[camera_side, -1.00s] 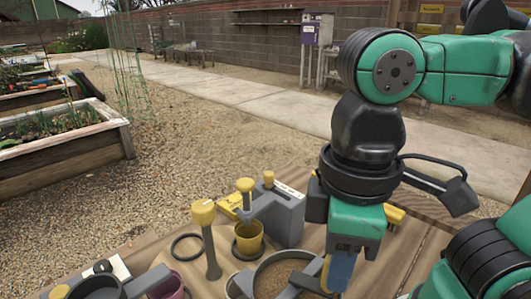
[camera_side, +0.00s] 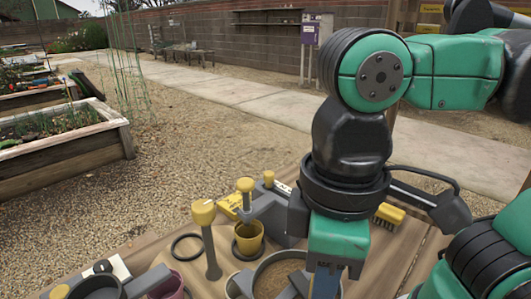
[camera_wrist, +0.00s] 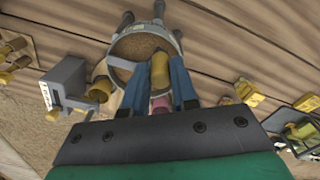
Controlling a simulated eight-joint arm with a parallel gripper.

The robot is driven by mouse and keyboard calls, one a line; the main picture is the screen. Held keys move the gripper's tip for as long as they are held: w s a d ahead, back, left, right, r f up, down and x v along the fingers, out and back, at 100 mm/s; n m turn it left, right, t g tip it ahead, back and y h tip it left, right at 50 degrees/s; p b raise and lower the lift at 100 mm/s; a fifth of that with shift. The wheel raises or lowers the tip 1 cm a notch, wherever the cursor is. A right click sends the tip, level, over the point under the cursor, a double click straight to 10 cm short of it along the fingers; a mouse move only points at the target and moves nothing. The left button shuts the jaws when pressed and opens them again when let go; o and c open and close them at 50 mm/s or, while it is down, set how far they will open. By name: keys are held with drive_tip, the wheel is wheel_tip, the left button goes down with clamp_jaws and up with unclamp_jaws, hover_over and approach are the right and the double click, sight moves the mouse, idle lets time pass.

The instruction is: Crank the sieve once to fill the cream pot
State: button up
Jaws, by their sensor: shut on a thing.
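The sieve is a round grey pan of brown grains (camera_side: 275,272) at the bottom of the side view. It also shows in the wrist view (camera_wrist: 135,45), with a grey bar across it. My gripper (camera_wrist: 157,92) has blue fingers on both sides of a yellow crank knob (camera_wrist: 159,68) and is shut on it, over the sieve's near edge. In the side view my gripper (camera_side: 325,285) is cut off by the bottom edge, and the knob is hidden. I cannot make out a cream pot in either view.
A yellow pot (camera_side: 249,238) stands under a grey dispenser (camera_side: 283,213), left of my arm. A yellow-topped post (camera_side: 209,240), a black ring (camera_side: 187,247) and a pink pot (camera_side: 168,288) are further left. A yellow brush (camera_side: 389,216) lies right of my arm.

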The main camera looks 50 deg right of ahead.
drive_tip(key=shift+a, duration=0.3)
drive_tip(key=shift+w, duration=0.15)
drive_tip(key=shift+w+a, duration=0.4)
drive_tip(key=shift+a, duration=0.1)
drive_tip(key=shift+w+a, duration=0.3)
drive_tip(key=shift+w, duration=0.4)
